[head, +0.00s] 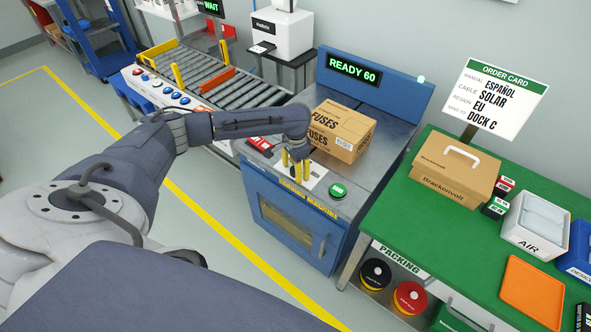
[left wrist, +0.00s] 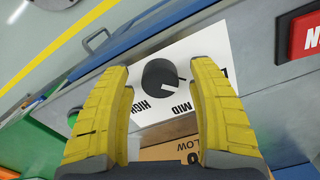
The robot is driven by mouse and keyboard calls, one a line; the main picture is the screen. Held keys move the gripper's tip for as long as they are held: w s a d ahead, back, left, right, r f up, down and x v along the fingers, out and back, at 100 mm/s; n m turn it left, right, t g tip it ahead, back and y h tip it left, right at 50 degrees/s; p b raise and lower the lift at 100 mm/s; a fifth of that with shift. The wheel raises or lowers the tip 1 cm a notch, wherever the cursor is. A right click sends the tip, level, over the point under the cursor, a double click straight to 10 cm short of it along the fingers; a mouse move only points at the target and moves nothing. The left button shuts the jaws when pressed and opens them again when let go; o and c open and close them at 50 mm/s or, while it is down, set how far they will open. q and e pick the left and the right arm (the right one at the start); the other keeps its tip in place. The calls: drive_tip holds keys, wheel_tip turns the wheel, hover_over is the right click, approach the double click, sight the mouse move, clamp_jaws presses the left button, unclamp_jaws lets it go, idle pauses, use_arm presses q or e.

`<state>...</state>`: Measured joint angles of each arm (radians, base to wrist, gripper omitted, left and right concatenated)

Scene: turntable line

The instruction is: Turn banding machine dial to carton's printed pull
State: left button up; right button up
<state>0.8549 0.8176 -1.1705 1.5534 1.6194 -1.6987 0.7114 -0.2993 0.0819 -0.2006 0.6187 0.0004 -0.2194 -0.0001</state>
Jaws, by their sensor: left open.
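The banding machine (head: 290,222) is blue with a metal top, and its screen reads READY 60. Its black dial (left wrist: 160,80) sits on a white plate; HIGH and MID are legible and a third label is partly hidden by a finger. My right gripper is out of view.
A red button (head: 259,144) and a green button (head: 338,190) flank the dial. A roller conveyor (head: 195,75) lies left. The green packing table (head: 420,215) at right holds a handled carton (head: 455,168), a white bin and an orange tray (head: 532,292). An order card (head: 495,97) stands behind.

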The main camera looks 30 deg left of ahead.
use_arm(q)
wheel_tip(320, 180, up, 12)
idle(0.6)
drive_tip(key=shift+f, duration=0.1)
